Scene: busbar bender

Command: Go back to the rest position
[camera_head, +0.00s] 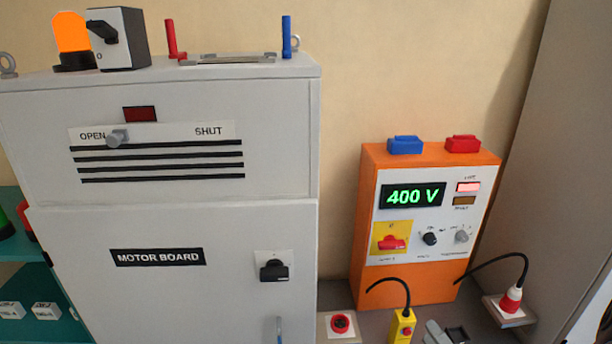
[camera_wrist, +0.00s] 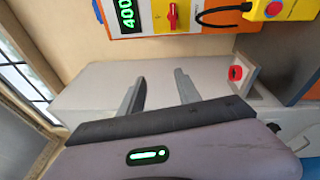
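My gripper (camera_wrist: 161,80) shows in the wrist view with its two grey fingers apart and nothing between them. The fingers point toward a pale grey surface and the tan wall. In the head view, a grey and black part at the bottom edge, right of the yellow pendant, may be my gripper, but it is cut off and I cannot be sure.
A grey motor board cabinet (camera_head: 180,230) stands left. An orange box (camera_head: 367,200) reading 400 V stands right, also in the wrist view (camera_wrist: 128,20). A yellow pendant (camera_head: 402,328), a red button (camera_head: 341,323) and a red plug (camera_head: 511,299) are near it.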

